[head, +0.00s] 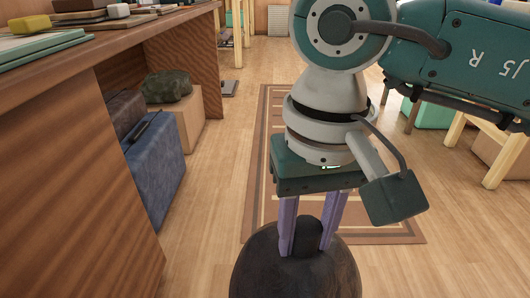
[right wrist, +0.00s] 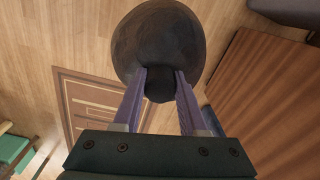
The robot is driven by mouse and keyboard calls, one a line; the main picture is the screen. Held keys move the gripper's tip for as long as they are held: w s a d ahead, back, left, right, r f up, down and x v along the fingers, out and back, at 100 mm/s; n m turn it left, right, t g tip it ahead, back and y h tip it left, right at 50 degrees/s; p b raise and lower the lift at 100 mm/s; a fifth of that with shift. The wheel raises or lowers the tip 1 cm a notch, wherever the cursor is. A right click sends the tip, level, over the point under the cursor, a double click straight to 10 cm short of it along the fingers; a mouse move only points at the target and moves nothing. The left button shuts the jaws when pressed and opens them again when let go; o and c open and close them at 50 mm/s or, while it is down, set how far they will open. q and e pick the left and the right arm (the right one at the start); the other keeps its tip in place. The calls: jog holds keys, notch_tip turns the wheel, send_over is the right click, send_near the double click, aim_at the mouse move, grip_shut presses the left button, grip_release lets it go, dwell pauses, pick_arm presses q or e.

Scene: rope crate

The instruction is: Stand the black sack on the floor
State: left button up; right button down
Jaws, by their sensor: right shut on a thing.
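The black sack (head: 296,274) is a dark, rounded bag with a short neck at its top. It is at the bottom middle of the head view, cut off by the lower edge. It also shows in the right wrist view (right wrist: 165,38). My right gripper (head: 308,248) points down with its two purple fingers shut on the sack's neck, one on each side; the fingers also show in the right wrist view (right wrist: 160,85). The sack hangs below the fingers. Its underside is hidden, so I cannot tell whether it touches the floor. My left gripper is not in view.
A wooden desk (head: 110,140) stands at the left, with a blue suitcase (head: 155,165) and a cardboard box (head: 188,112) bearing a dark green bag (head: 167,86) beside and under it. A brown patterned rug (head: 262,150) lies behind the gripper. Wooden floor (head: 205,225) is clear between desk and sack.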

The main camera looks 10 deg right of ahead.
jog(key=f+b, duration=0.6)
jog(key=f, duration=0.2)
jog(key=s+a+f+b, duration=0.1)
jog(key=f+b, duration=0.5)
jog(key=f, duration=0.3)
jog(key=s+f+b, duration=0.1)
jog(key=f+b, duration=0.5)
jog(key=f, duration=0.2)
jog(key=shift+s+a+f, duration=0.2)
jog(key=shift+a+f, duration=0.1)
jog(key=shift+f, duration=0.05)
notch_tip(320, 180, down, 6)
jog(key=b, duration=0.5)
jog(key=shift+f+b, duration=0.5)
jog(key=shift+b, duration=0.2)
jog(key=shift+c, duration=2.2)
grip_release()
jog(key=shift+o, duration=0.4)
jog(key=shift+f, duration=0.1)
